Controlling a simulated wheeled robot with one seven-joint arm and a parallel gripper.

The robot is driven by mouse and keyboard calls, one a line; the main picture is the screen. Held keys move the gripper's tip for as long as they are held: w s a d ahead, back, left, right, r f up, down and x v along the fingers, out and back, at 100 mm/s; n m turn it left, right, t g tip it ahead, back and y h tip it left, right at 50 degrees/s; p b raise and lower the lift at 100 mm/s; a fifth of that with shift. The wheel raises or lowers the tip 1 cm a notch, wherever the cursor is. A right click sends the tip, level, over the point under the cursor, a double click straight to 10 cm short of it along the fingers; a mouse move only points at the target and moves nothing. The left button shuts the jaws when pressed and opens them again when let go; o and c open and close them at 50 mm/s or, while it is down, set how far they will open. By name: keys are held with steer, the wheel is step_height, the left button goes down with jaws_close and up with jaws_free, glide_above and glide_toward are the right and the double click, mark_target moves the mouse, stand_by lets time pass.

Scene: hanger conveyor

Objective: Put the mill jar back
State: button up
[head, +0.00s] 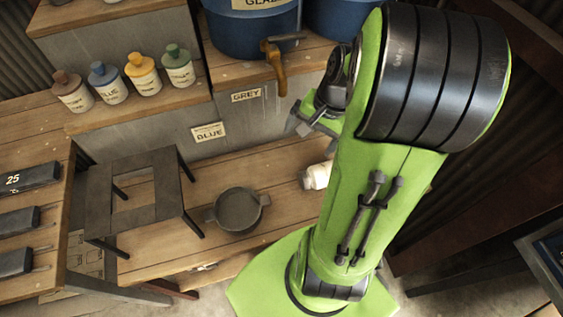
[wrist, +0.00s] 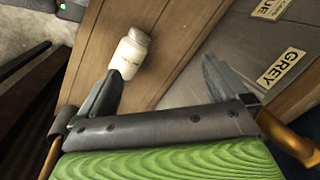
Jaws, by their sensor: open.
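A white jar (head: 318,176), which I take to be the mill jar, is on the lower wooden bench, partly behind my arm in the head view. In the wrist view the jar (wrist: 130,58) shows a greyish top and small lettering, and it appears to lie on its side. My gripper (wrist: 160,68) is open and empty, its fingers spread. The jar is beyond the left fingertip in the wrist view, apart from the palm; I cannot tell whether it touches the finger. In the head view my gripper (head: 311,124) is above the bench, partly hidden by my arm.
Several bottles with coloured caps (head: 122,80) stand on a step at the left. A dark open frame stand (head: 142,192) and a grey round pan (head: 238,210) are on the bench. Blue tubs (head: 245,32) with a brown tap (head: 275,66) stand above GREY and BLUE signs.

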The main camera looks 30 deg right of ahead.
steer(key=s+a+r+n+t, duration=0.1)
steer(key=s+a+r+n, duration=0.3)
steer(key=a+r+n, duration=0.1)
steer(key=s+a+r+n+t+h, duration=0.1)
steer(key=s+a+r+n+t, duration=0.1)
steer(key=s+a+r+n, duration=0.2)
steer(key=a+r+n, duration=0.1)
steer(key=a+n, duration=0.2)
steer(key=a, duration=0.2)
steer(key=shift+s+a+h, duration=0.15)
steer(key=shift+s+h, duration=0.05)
steer(key=shift+h, duration=0.1)
